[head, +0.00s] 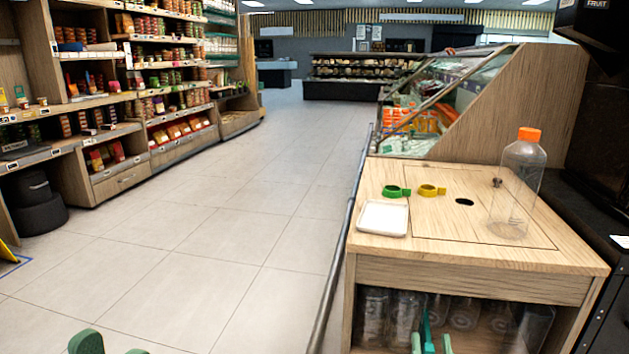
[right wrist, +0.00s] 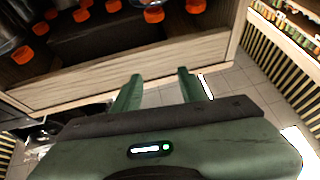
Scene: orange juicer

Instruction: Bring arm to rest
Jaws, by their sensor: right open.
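My right gripper (head: 431,340) shows at the bottom of the head view, in front of the wooden counter (head: 470,272). In the right wrist view, its two green fingers (right wrist: 160,90) stand apart with nothing between them. Two rounded green parts on my left side show at the bottom left of the head view, cut off by the frame edge; I cannot tell whether that gripper is open. A clear bottle with an orange cap (head: 517,185) stands upright on the counter, apart from both grippers.
On the counter are a white tray (head: 383,218), a green ring (head: 396,191) and a yellow ring (head: 431,190). Bottles (head: 375,315) stand in the shelf below. Stocked shelves (head: 130,90) line the left. The tiled floor (head: 225,215) between is clear.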

